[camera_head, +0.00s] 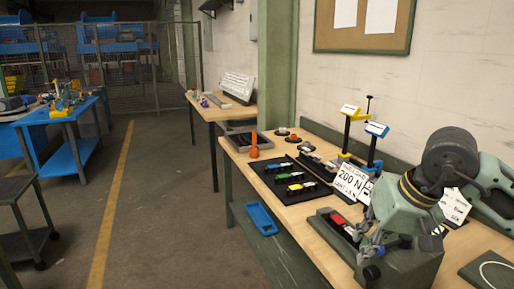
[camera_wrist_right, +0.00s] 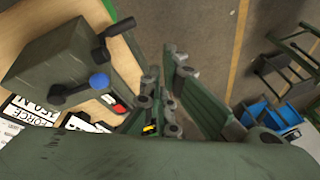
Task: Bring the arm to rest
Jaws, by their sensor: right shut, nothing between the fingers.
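My right gripper (camera_head: 367,243) hangs at the front edge of the workbench, at the lower right of the head view. It is shut with nothing between its fingers. In the right wrist view its fingers (camera_wrist_right: 163,82) show near the middle. My right arm (camera_head: 410,205) comes in from the right above a grey-green box-shaped fixture (camera_head: 412,272) and hides part of it. In the wrist view this fixture (camera_wrist_right: 70,65), with a black handle and a blue knob, stands beside the fingers. I cannot tell how wide the gap is. My left gripper is not in view.
The workbench (camera_head: 270,204) carries a black mat (camera_head: 268,180) with coloured parts, a "200 N" card (camera_head: 350,180), yellow and blue stands (camera_head: 376,130) and a small tray (camera_head: 338,228).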

